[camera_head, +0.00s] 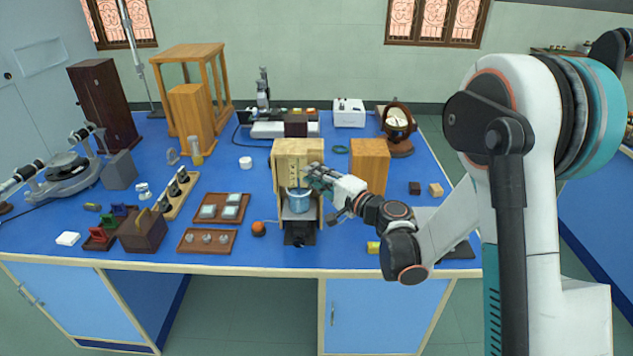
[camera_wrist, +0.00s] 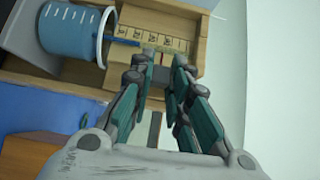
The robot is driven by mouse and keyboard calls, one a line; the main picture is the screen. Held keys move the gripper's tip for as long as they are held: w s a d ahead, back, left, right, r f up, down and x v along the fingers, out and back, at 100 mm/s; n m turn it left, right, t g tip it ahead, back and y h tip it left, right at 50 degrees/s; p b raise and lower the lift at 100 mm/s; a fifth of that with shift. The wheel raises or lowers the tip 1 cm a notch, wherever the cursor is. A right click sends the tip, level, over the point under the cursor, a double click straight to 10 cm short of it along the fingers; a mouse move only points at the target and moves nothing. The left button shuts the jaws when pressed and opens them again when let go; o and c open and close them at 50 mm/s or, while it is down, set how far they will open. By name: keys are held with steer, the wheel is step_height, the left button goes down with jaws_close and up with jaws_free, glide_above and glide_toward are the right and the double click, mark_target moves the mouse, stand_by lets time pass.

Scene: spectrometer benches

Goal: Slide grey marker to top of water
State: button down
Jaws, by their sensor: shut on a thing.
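A beaker of blue water (camera_head: 299,201) stands in the open front of a pale wooden box (camera_head: 290,151). The beaker also shows in the wrist view (camera_wrist: 75,36), lying sideways in that picture. A yellow paper scale with marks (camera_wrist: 174,43) runs along the wooden backing beside the beaker. A blue pointer touches the scale, and a thin red line crosses it near my fingertips. My gripper (camera_head: 316,178) reaches in from the right; in the wrist view its fingertips (camera_wrist: 163,60) are at the scale, shut on the small grey marker, which the fingers mostly hide.
An orange wooden block (camera_head: 369,166) stands close behind my gripper. An orange ball (camera_head: 258,229) and wooden trays (camera_head: 222,207) lie left of the box. A black stand (camera_head: 299,233) is below the beaker.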

step_height(320, 180, down, 3)
steer(key=shift+b, duration=0.85)
steer(key=c, duration=1.5)
jaws_free()
steer(key=v, duration=1.2)
